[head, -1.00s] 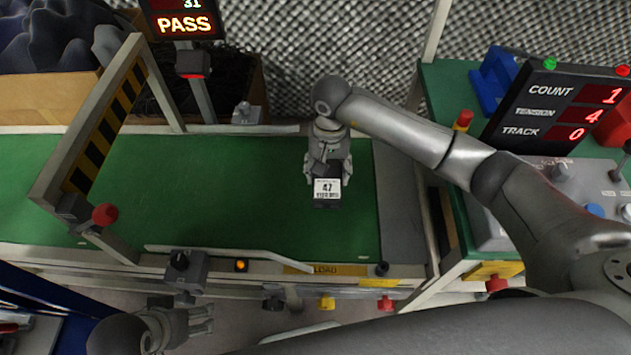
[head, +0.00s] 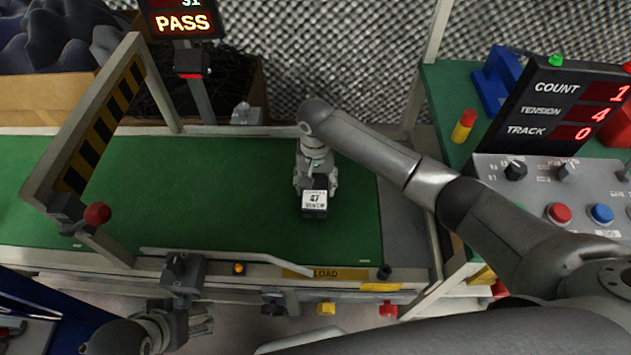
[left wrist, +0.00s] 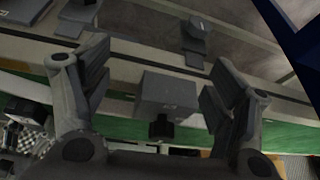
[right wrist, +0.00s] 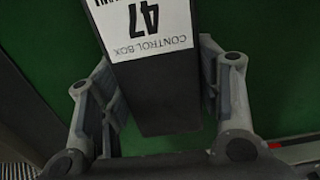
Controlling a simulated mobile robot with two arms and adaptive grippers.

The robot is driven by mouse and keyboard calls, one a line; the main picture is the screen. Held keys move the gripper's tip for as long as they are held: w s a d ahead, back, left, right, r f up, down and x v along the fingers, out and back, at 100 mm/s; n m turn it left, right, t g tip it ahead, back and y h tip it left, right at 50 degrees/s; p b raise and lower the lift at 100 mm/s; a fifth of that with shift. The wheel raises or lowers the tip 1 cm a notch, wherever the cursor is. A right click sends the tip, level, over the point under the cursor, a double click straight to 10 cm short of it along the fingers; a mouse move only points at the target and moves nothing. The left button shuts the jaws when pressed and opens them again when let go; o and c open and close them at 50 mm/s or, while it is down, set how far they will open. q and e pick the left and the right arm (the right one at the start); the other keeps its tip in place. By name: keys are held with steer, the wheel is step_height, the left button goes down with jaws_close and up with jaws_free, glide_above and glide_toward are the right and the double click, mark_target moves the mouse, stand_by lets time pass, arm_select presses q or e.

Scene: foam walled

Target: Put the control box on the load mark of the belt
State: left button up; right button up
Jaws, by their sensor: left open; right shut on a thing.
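The control box (head: 314,213) is a dark block with a white label reading 47. My right gripper (head: 316,184) is shut on it, and the right wrist view shows the box (right wrist: 160,95) between the two fingers (right wrist: 160,90). In the head view the box appears over the right part of the green belt (head: 220,200); whether it touches the belt I cannot tell. A yellow LOAD label (head: 326,273) is on the near rail, below the box in the picture. My left gripper (head: 203,322) is open and empty, in front of the near rail.
A striped gate (head: 105,120) with a red knob crosses the belt at left. A white guide bar (head: 220,254) runs along the near edge. A control panel (head: 560,190) and a COUNT display (head: 560,105) stand at right. The belt between gate and box is clear.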

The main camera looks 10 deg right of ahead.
mark_target(316, 180)
arm_select(q)
steer(key=shift+w, duration=0.2)
arm_select(e)
steer(key=shift+f, duration=0.1)
arm_select(q)
steer(key=shift+w+d+r+t, duration=0.15)
steer(key=shift+w+t, duration=0.15)
steer(key=shift+w, duration=0.1)
arm_select(e)
steer(key=o, duration=1.2)
steer(key=shift+o, duration=0.2)
arm_select(q)
steer(key=shift+s, duration=0.1)
arm_select(e)
step_height(316, 180, up, 4)
steer(key=shift+w+r+p, duration=0.1)
steer(key=shift+r+p, duration=0.05)
steer(key=shift+p, duration=0.45)
step_height(316, 180, up, 6)
steer(key=shift+r+p, duration=0.2)
steer(key=shift+p, duration=0.3)
arm_select(q)
steer(key=shift+s+a+r+g, duration=0.2)
steer(key=shift+s+r+g, duration=0.15)
steer(key=shift+s, duration=0.25)
steer(key=shift+s+a+r+g, duration=0.15)
steer(key=shift+s+r+g, duration=0.15)
steer(key=shift+s, duration=0.25)
arm_select(e)
steer(key=shift+r, duration=0.8)
